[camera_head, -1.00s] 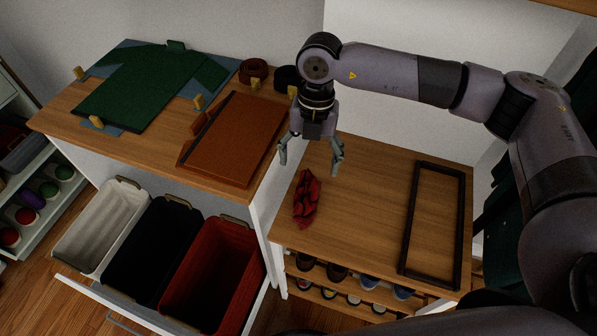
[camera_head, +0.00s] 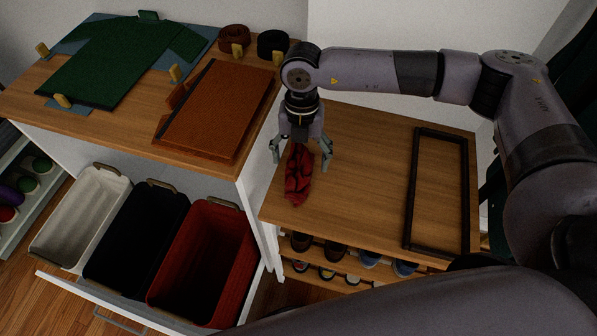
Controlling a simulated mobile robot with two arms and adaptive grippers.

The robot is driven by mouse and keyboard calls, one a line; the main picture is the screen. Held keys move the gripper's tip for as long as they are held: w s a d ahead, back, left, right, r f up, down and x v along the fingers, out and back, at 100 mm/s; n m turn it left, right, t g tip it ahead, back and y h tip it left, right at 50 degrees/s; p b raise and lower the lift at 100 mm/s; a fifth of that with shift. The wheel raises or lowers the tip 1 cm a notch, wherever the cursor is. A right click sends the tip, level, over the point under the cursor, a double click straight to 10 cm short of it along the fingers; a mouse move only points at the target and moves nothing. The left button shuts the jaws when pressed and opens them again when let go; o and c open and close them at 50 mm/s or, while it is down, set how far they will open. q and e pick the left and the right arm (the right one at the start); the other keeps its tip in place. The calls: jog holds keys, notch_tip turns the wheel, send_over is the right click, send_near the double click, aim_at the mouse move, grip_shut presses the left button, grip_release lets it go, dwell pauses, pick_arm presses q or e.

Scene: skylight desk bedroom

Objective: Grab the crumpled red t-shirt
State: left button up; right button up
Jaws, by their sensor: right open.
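The crumpled red t-shirt (camera_head: 298,178) lies in a small dark-patterned heap on the left part of the lower wooden bench top (camera_head: 360,185). My right gripper (camera_head: 300,160) points down over the far end of the shirt. Its two fingers are spread, one on each side of the shirt's far end. I cannot tell whether the fingers touch the shirt. My left gripper is not in view.
A dark empty frame (camera_head: 411,190) lies on the bench's right side. The higher counter at left holds a green shirt (camera_head: 110,65), a brown board (camera_head: 215,110) and rolled belts (camera_head: 234,38). White, black and red bins (camera_head: 237,225) stand below.

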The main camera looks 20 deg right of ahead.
aim_at(299, 172)
jog(key=f+b, duration=0.1)
jog(key=f, duration=0.2)
jog(key=f+b, duration=0.1)
jog(key=f, duration=0.1)
jog(key=shift+s+a+b, duration=0.25)
jog(key=shift+s+b, duration=0.05)
jog(key=shift+s, duration=0.1)
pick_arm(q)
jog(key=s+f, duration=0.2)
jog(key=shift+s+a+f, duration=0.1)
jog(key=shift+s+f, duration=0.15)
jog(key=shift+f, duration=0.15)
pick_arm(e)
jog(key=shift+c, duration=0.6)
jog(key=c, duration=0.6)
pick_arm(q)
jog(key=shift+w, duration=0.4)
pick_arm(e)
jog(key=c, duration=0.6)
